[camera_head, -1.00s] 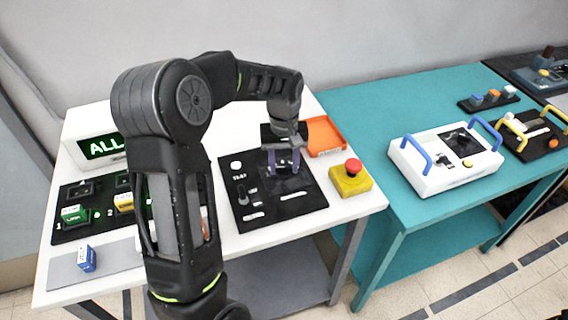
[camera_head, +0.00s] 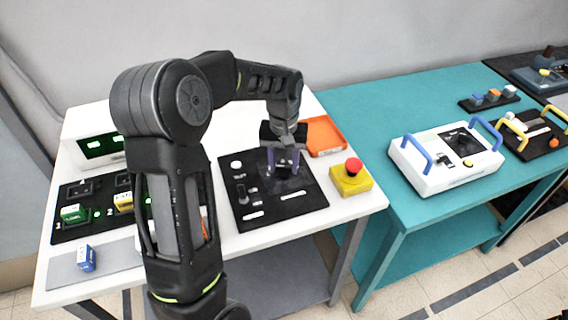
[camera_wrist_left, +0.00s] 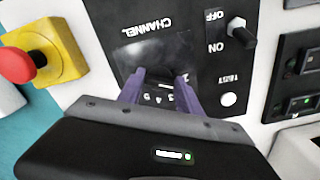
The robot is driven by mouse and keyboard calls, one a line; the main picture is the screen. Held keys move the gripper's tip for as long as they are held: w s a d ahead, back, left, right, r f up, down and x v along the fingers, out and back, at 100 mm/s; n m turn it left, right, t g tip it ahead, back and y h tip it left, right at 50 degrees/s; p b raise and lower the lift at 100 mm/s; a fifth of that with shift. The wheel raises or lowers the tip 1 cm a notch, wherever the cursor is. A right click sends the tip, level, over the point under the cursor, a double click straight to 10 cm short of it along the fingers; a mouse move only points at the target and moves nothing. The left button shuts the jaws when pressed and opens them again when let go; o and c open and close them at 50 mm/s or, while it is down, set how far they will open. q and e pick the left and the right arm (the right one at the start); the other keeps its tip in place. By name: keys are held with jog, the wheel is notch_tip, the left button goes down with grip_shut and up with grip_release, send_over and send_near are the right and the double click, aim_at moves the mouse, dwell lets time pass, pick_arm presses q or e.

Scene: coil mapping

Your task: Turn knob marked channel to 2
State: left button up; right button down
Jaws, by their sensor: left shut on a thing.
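The black control panel (camera_head: 240,205) lies on the white table, with white labels and a small switch. In the left wrist view the word CHANNEL (camera_wrist_left: 146,25) appears upside down on it, beside an ON/OFF toggle (camera_wrist_left: 240,32). My left gripper (camera_head: 283,165) points down at the panel's far part. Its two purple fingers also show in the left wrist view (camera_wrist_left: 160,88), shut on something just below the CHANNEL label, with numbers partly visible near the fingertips. The channel knob itself is hidden by the fingers, so its pointer cannot be read. My right gripper is not in view.
A yellow box with a red button (camera_head: 352,178) stands right of the panel, and an orange tray (camera_head: 325,136) behind it. A display box (camera_head: 95,150) and a board with colored blocks (camera_head: 65,232) are at left. A teal table (camera_head: 365,110) adjoins at right.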

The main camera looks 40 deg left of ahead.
aim_at(283, 167)
pick_arm(q)
jog(key=shift+a+m, duration=0.1)
jog(key=shift+m, duration=1.7)
jog(key=o, duration=1.4)
jog(key=shift+r, duration=0.15)
notch_tip(283, 167, up, 8)
jog(key=shift+f+b, duration=0.25)
jog(key=shift+b, duration=0.25)
